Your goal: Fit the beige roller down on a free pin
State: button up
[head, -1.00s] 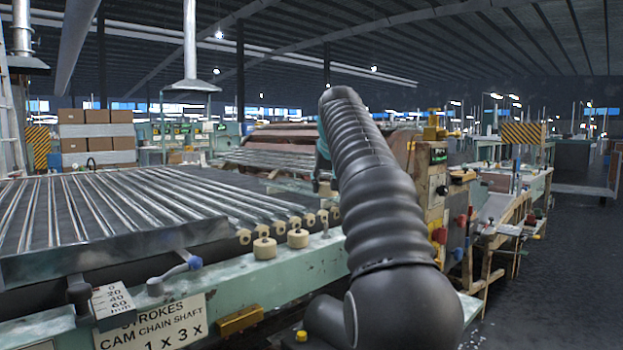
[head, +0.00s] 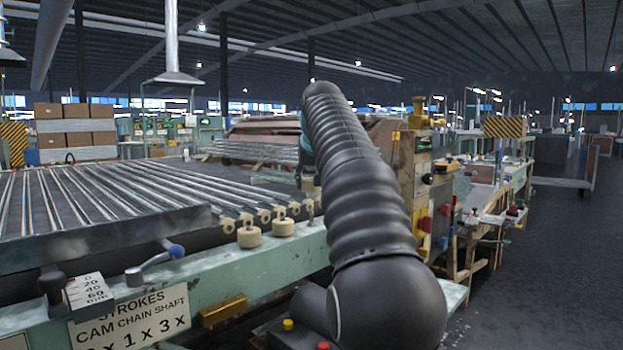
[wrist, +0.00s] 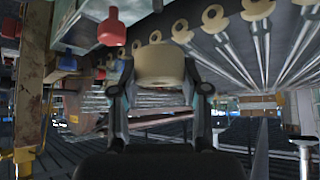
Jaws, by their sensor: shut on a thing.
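The beige roller (wrist: 160,66) is between the two fingers of my gripper (wrist: 160,88) in the wrist view, which looks upside down. My gripper is shut on it, one finger at each side. In the head view my black ribbed arm reaches over the machine's front rail and hides most of the gripper and the held roller. Two other beige rollers, a left one (head: 249,236) and a right one (head: 283,227), sit upright on the pale green rail (head: 225,270). I cannot make out a free pin clearly; the arm covers the rail to their right.
A bed of metal rods (head: 110,195) with beige ring ends lies behind the rail. A blue-knobbed lever (head: 160,263) and a sign (head: 130,318) are at the front left. A control cabinet (head: 415,180) with red knobs stands right of the arm. The floor at far right is clear.

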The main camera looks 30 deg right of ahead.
aim_at(312, 211)
jog(key=shift+f+b, duration=1.15)
jog(key=shift+f, duration=0.55)
jog(key=shift+p, duration=0.7)
dwell(0.5)
jog(key=shift+f+b, duration=1.8)
jog(key=shift+f, duration=0.6)
jog(key=o, duration=1.2)
jog(key=shift+r, duration=0.1)
jog(key=v, duration=1.2)
